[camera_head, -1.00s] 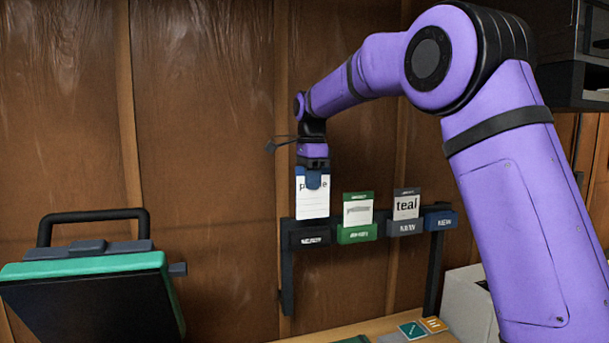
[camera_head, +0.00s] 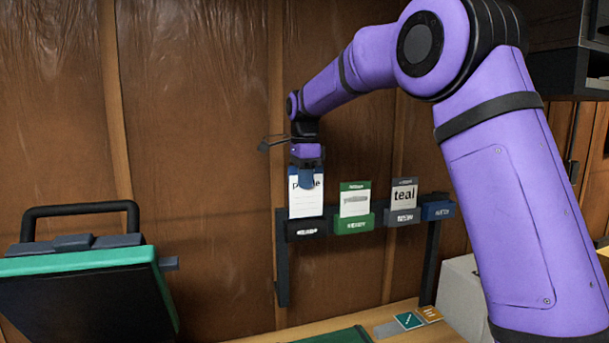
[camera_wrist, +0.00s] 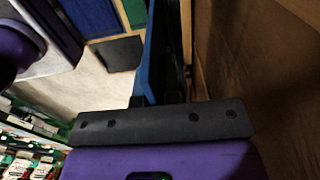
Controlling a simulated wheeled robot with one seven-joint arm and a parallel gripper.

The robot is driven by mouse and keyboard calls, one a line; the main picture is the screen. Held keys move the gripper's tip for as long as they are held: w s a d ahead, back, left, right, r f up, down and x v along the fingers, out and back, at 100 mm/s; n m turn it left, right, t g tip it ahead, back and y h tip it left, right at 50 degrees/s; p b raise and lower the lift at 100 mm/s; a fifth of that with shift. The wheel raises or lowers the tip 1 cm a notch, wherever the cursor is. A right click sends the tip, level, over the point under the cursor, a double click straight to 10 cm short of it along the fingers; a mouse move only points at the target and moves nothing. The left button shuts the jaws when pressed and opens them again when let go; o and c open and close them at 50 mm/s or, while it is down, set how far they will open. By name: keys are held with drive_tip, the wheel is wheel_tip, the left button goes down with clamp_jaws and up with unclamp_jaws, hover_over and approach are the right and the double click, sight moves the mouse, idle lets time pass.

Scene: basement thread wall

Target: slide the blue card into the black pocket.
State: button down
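The blue card (camera_head: 305,201), white with a blue top band and partly covered dark lettering, hangs upright in the head view. The black pocket (camera_head: 306,230) is on the rail straight below the card. The card's lower edge is at the pocket's mouth; I cannot tell whether it is inside or just above or in front.
To the right are a green pocket (camera_head: 354,223) with a card, a grey pocket (camera_head: 402,218) with a "teal" card, and an empty-looking blue pocket (camera_head: 438,211). A dark case with a green rim (camera_head: 80,262) stands at left. The wooden wall is close behind.

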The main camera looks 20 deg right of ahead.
drive_tip(key=shift+f, duration=2.3)
drive_tip(key=c, duration=0.7)
unclamp_jaws()
drive_tip(key=shift+r, duration=3.95)
drive_tip(key=o, duration=0.6)
